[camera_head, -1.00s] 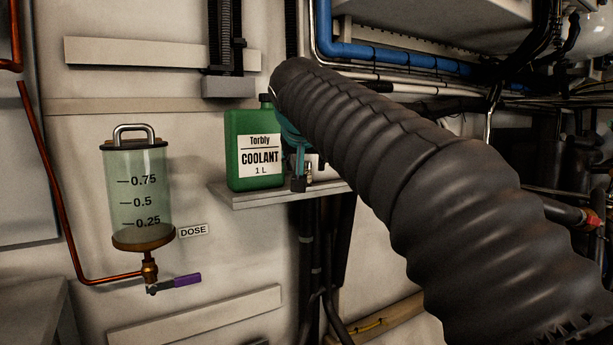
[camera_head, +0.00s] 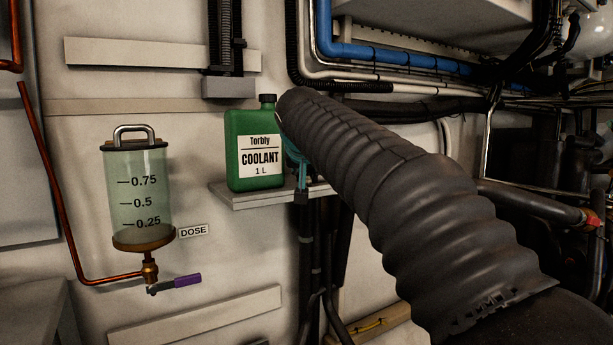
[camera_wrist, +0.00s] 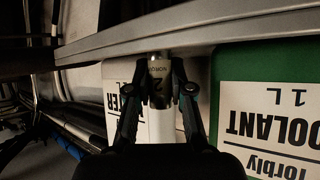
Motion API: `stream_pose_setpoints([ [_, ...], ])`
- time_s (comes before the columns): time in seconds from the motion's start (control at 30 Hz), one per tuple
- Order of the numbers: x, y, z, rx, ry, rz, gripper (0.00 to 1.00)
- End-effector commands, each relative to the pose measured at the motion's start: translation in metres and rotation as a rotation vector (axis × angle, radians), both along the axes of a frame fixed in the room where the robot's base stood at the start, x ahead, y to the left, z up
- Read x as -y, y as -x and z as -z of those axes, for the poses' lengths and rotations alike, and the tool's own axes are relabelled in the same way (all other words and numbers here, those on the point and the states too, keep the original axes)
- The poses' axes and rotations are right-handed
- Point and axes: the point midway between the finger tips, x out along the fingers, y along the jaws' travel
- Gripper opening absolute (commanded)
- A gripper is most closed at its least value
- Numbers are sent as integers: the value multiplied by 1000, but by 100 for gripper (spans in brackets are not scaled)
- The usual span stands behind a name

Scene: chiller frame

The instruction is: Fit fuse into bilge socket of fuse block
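In the head view my gripper (camera_head: 301,194) is at the right part of the small shelf, mostly hidden behind my arm. The fuse cannot be made out there. I do not see the fuse block or its bilge socket in either view.
A green coolant jug (camera_head: 254,157) stands on the grey shelf (camera_head: 262,199), close beside my gripper. A white labelled container (camera_wrist: 117,95) shows on the other side in the wrist view. A dosing cylinder (camera_head: 138,197) hangs at left. Pipes and cables (camera_head: 405,57) fill the upper right.

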Motion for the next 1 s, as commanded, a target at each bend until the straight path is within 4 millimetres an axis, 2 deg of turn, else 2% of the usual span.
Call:
stream_pose_setpoints([
  [0.47, 0, 0, -4, 0, 0, 0, 0],
  [0.63, 0, -1, -19, 1, 0, 1, 0],
  [0.8, 0, -1, -46, 3, -2, 0, 0],
  [1.0, 38, 9, -64, 3, -2, 6, 0],
])
